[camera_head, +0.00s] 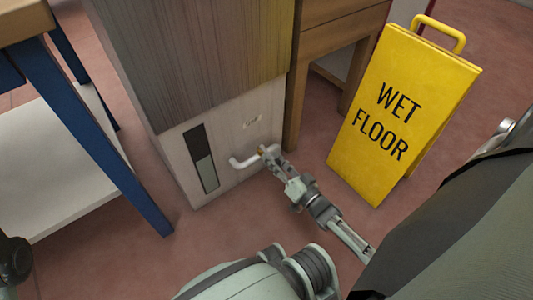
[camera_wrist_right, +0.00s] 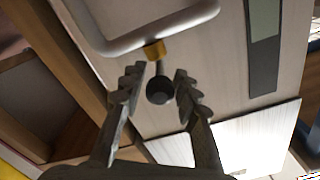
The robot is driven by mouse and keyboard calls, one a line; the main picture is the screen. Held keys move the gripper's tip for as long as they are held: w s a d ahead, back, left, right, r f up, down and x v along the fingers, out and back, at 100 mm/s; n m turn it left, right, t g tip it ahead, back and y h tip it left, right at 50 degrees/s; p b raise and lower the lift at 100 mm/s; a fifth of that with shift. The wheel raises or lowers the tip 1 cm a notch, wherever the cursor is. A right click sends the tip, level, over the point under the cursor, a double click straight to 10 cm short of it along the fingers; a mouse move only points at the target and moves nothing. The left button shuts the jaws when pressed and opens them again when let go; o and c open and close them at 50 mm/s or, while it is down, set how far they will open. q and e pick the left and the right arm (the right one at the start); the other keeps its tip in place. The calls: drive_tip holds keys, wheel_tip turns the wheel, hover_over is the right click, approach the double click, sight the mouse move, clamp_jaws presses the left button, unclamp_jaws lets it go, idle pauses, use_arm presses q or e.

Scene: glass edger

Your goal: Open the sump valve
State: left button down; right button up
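The sump valve shows in the right wrist view as a dark round knob (camera_wrist_right: 159,90) on a short stem below a brass fitting (camera_wrist_right: 154,50). A pale bent pipe (camera_wrist_right: 140,38) runs past the fitting. The pipe also shows in the head view (camera_head: 242,162), low on the cabinet's white panel. My right gripper (camera_wrist_right: 158,82) is open, with one ridged finger on each side of the knob. Gaps show between the knob and both fingers. In the head view the right gripper (camera_head: 271,155) reaches the pipe's right end and hides the knob.
A yellow wet floor sign (camera_head: 398,110) stands right of my right gripper. The cabinet (camera_head: 205,55) has a dark gauge strip (camera_head: 200,158) left of the pipe. A blue-legged table (camera_head: 90,120) stands at the left. A wooden leg (camera_head: 298,95) is close behind the gripper.

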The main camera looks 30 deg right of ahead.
sight(267, 151)
drive_tip(key=shift+w+a+b, duration=0.15)
drive_tip(key=shift+w+b, duration=0.15)
drive_tip(key=shift+w, duration=1.6)
clamp_jaws()
